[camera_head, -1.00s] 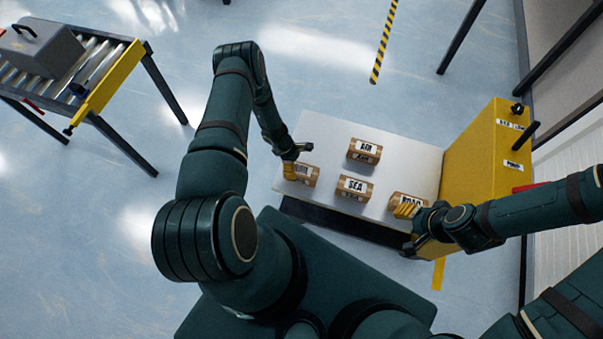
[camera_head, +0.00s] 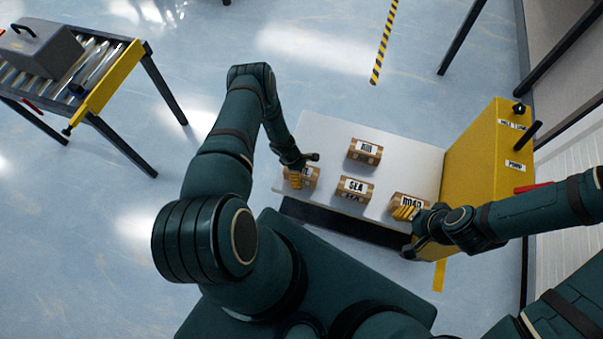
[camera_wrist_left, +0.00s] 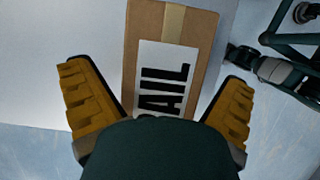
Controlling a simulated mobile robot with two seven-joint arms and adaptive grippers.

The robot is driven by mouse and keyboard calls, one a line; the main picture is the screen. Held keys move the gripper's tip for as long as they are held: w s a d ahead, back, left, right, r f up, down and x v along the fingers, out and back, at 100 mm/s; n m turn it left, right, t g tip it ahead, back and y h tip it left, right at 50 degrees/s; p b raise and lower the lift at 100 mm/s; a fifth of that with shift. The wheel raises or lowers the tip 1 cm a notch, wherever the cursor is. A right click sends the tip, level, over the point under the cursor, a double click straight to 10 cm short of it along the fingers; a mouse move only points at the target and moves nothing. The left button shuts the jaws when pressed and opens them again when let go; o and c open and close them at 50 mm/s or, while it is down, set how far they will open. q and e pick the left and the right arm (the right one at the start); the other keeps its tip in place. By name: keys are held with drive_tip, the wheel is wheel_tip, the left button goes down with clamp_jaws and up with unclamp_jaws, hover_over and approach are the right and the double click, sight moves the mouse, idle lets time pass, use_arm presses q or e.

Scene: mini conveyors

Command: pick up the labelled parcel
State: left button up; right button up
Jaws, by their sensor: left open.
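Four-sided brown parcels with white labels lie on the white board. A parcel labelled "AIL", as far as it shows, lies between the spread yellow fingers of my left gripper (camera_wrist_left: 160,105) in the left wrist view (camera_wrist_left: 172,65). The same parcel is at the board's left in the head view (camera_head: 311,172), partly hidden by my left gripper (camera_head: 294,181), which is open. The AIR parcel (camera_head: 365,151) is at the back, the SEA parcel (camera_head: 355,189) in the middle. The ROAD parcel (camera_head: 409,201) is at right, with my right gripper (camera_head: 405,212) at its front; its jaw opening is unclear.
The white board (camera_head: 325,131) has free room at its back. A yellow cabinet (camera_head: 480,170) stands along its right side. A roller conveyor (camera_head: 100,80) with a grey case (camera_head: 42,50) stands at the far left. Striped tape (camera_head: 384,42) marks the floor behind.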

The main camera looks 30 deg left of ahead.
use_arm(q)
drive_tip(key=shift+f+b, duration=0.25)
drive_tip(key=shift+b, duration=0.15)
idle(0.4)
drive_tip(key=c, duration=1.3)
